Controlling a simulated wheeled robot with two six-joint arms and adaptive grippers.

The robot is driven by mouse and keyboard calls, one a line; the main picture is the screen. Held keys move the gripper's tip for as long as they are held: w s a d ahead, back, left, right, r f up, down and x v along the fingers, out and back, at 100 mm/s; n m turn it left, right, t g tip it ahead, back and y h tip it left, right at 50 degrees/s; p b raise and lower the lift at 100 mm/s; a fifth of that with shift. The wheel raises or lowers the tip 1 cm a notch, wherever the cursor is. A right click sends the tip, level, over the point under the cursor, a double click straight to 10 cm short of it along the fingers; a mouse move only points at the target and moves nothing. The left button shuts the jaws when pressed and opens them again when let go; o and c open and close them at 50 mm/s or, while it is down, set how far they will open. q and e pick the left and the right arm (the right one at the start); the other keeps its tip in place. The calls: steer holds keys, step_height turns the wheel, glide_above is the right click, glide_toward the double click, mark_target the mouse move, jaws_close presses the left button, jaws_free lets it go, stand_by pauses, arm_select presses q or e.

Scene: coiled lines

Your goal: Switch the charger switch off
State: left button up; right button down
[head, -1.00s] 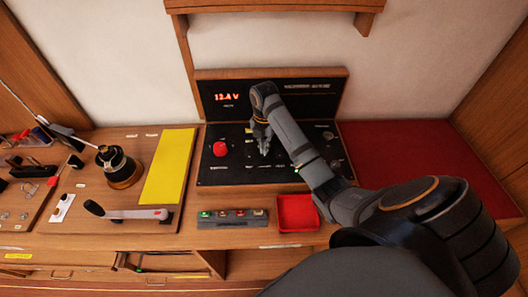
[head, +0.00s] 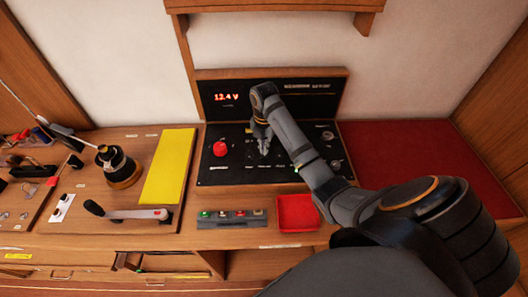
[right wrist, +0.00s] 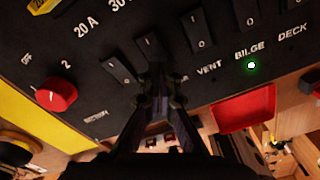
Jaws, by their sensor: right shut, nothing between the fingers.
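The black switch panel (head: 215,170) shows in the head view with a row of rocker switches. In the right wrist view, one black rocker (right wrist: 120,68) is left of my fingertips and another rocker (right wrist: 152,45) is just beyond them. Which of them is the charger switch I cannot tell, as my fingers cover part of the label row. My right gripper (head: 265,148) is shut and empty, low over the panel; it also shows in the right wrist view (right wrist: 156,78). Contact with a rocker cannot be made out. My left gripper is not in view.
A red knob (head: 220,148) is on the panel's left. The display (head: 227,97) reads 12.4 V. A green lamp (right wrist: 251,66) glows by the BILGE label. A red tray (head: 297,212) and a winch (head: 120,168) stand nearby. A red mat (head: 420,165) lies clear at right.

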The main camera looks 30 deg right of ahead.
steer(key=shift+f, duration=0.9)
stand_by(0.3)
step_height(320, 180, up, 7)
steer(key=p, duration=0.8)
steer(key=shift+r, duration=0.1)
stand_by(0.3)
